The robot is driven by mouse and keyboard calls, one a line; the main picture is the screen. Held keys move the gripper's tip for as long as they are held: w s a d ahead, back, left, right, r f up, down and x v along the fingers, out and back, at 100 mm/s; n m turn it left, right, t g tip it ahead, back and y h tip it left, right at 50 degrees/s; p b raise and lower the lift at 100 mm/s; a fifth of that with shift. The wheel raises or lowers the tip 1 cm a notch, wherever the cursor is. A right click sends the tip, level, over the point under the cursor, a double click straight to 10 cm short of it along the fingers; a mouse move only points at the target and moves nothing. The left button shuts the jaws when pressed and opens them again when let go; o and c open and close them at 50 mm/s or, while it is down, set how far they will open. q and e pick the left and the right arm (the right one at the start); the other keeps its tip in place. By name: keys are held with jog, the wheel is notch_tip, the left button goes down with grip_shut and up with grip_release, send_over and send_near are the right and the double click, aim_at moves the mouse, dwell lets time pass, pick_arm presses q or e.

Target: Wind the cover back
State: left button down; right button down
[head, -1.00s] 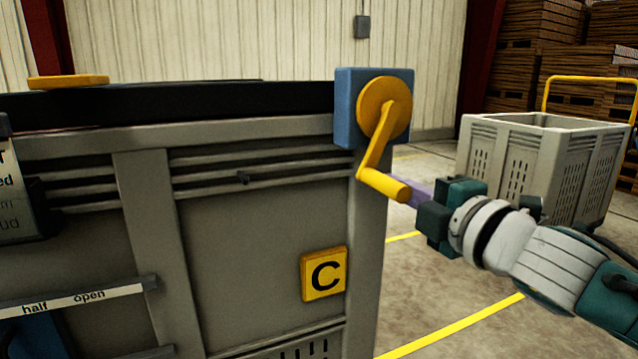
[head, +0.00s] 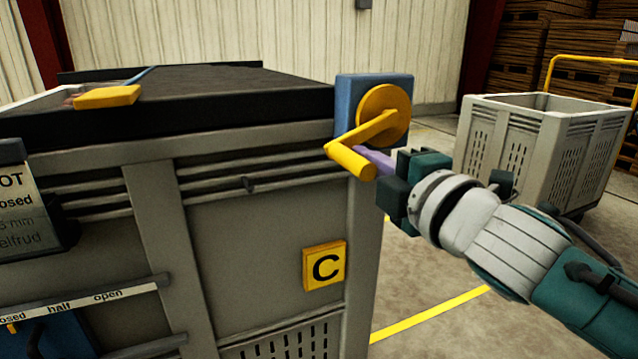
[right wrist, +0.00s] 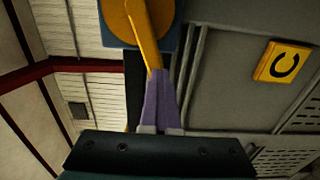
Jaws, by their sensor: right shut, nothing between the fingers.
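The yellow crank (head: 363,130) is on a blue box (head: 345,100) at the grey bin's right top corner. Its arm points left and slightly down, ending in a yellow handle (head: 350,163). The dark cover (head: 225,95) lies over most of the bin (head: 265,225). A yellow block (head: 107,97) is near the cover's left end. My right gripper (head: 374,160) is shut and empty, its purple fingers against or just beside the handle; contact is unclear. In the right wrist view, the fingertips (right wrist: 161,80) meet the crank arm (right wrist: 144,35). My left gripper is out of view.
A yellow "C" plate (head: 324,266) is on the bin front. A "closed, half, open" scale (head: 85,306) and a sign (head: 25,215) are at left. Another slatted bin (head: 540,145) stands behind at right.

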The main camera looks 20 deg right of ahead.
jog(key=shift+a+r+p, duration=0.15)
jog(key=shift+r+p, duration=0.55)
jog(key=shift+r, duration=0.15)
jog(key=shift+a+r+p, duration=0.1)
jog(key=shift+r+p, duration=0.55)
jog(key=shift+r, duration=0.2)
jog(key=shift+r, duration=0.1)
notch_tip(320, 180, up, 12)
jog(key=p, duration=1.3)
send_over(366, 132)
jog(key=s+d, duration=0.4)
jog(key=s, duration=0.1)
jog(key=shift+w+a+r, duration=0.1)
jog(key=shift+w+r, duration=0.05)
jog(key=shift+w, duration=0.1)
jog(key=c, duration=1.5)
grip_release()
jog(key=shift+c, duration=0.2)
jog(key=o, duration=1.3)
jog(key=shift+o, duration=0.2)
